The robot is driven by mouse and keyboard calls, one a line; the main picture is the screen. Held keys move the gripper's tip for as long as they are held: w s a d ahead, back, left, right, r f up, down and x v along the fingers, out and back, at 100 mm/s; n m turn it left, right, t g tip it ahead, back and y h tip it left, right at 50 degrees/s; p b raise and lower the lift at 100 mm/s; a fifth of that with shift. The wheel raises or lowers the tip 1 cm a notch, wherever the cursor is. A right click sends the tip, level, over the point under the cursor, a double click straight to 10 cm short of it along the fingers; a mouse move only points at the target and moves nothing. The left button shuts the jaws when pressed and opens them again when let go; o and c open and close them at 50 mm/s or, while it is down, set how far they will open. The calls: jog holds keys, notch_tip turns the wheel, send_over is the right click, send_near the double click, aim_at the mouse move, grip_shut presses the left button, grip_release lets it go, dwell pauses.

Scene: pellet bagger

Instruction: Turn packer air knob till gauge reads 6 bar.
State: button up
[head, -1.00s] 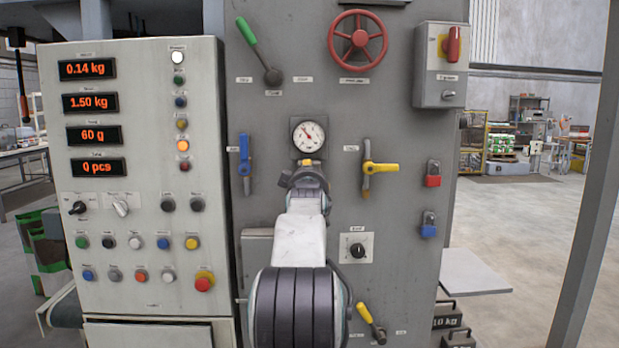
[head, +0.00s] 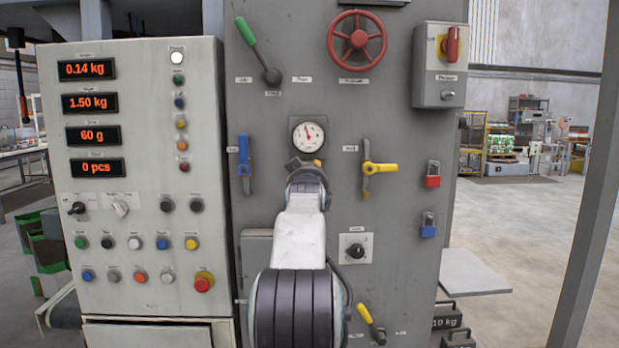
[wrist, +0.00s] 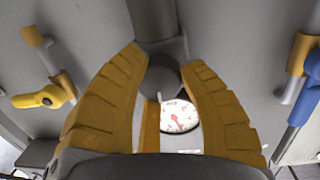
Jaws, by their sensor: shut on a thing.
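The round air gauge (head: 308,134) has a white face and a red needle pointing nearly straight up, slightly left. Its scale figures are too small to read. It also shows in the wrist view (wrist: 179,116), beyond the fingers. My gripper (wrist: 167,62) has its two yellow fingers on either side of a dark round knob (wrist: 166,82) and is shut on it. In the head view my arm hides the knob and most of the gripper, just below the gauge.
A blue-handled valve (head: 244,165) is left of the gauge and a yellow-handled valve (head: 380,168) right of it. A black selector knob (head: 355,251) is lower right. A red handwheel (head: 358,40) is above. The button panel (head: 130,290) stands left.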

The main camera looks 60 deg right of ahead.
jog(key=shift+r, duration=0.3)
jog(key=o, duration=0.8)
jog(key=shift+w, duration=0.1)
jog(key=o, duration=0.4)
jog(key=shift+f, duration=0.2)
jog(key=shift+a, duration=0.1)
jog(key=v, duration=1.1)
jog(key=shift+s+a, duration=0.25)
jog(key=shift+a, duration=0.1)
